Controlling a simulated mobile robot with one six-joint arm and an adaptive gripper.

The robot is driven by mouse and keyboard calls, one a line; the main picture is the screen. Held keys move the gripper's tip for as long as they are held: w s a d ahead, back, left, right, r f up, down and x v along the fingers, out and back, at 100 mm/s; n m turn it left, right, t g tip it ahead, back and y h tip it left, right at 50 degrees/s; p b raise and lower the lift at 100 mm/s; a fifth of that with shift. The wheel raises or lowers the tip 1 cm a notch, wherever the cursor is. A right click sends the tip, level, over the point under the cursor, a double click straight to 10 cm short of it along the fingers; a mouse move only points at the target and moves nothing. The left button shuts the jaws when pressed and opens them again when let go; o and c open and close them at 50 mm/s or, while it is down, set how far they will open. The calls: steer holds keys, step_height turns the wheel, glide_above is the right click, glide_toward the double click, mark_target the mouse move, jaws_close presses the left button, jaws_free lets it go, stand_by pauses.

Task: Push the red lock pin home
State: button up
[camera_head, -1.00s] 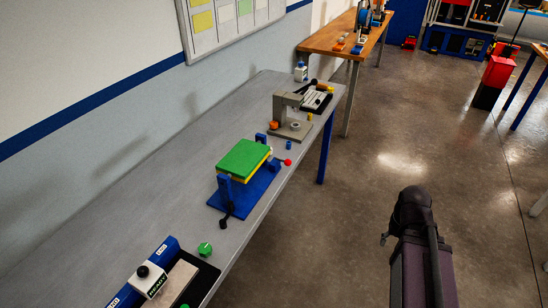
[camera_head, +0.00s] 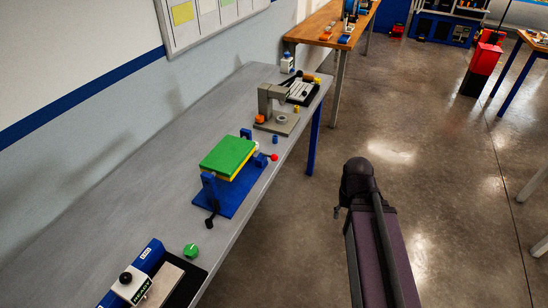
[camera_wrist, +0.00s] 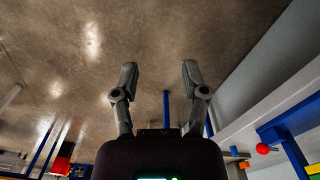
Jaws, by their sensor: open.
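The red lock pin shows as a red ball knob (camera_head: 275,157) at the right side of the blue fixture (camera_head: 235,200) on the grey bench, near the bench's front edge. A green plate over a yellow layer (camera_head: 228,157) sits on the fixture. How deep the pin sits is too small to tell. In the wrist view, a red ball (camera_wrist: 262,148) shows at lower right beside a blue upright. My gripper (camera_wrist: 159,72) is open and empty, with its two fingers apart over the floor. It is clear of the bench and the pin.
On the grey bench (camera_head: 120,200), a green knob (camera_head: 191,250) and a block marked READY (camera_head: 131,285) stand nearer. A grey press (camera_head: 272,108) and a small blue piece (camera_head: 275,139) stand farther along. The floor (camera_head: 450,190) right of the bench is open.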

steer(key=shift+o, duration=1.3)
steer(key=m+t+y+b, duration=0.3)
steer(key=m+y+b, duration=1.45)
steer(key=b, duration=0.25)
glide_toward(275, 158)
steer(key=d+f, duration=0.1)
steer(key=d, duration=0.3)
steer(key=shift+w+a, duration=0.2)
steer(key=shift+w, duration=0.25)
steer(key=shift+a, duration=0.1)
steer(key=a, duration=0.4)
steer(key=w+a, duration=0.1)
steer(key=a, duration=0.4)
steer(key=w+a, duration=0.1)
steer(key=a, duration=0.3)
steer(key=shift+a, duration=0.25)
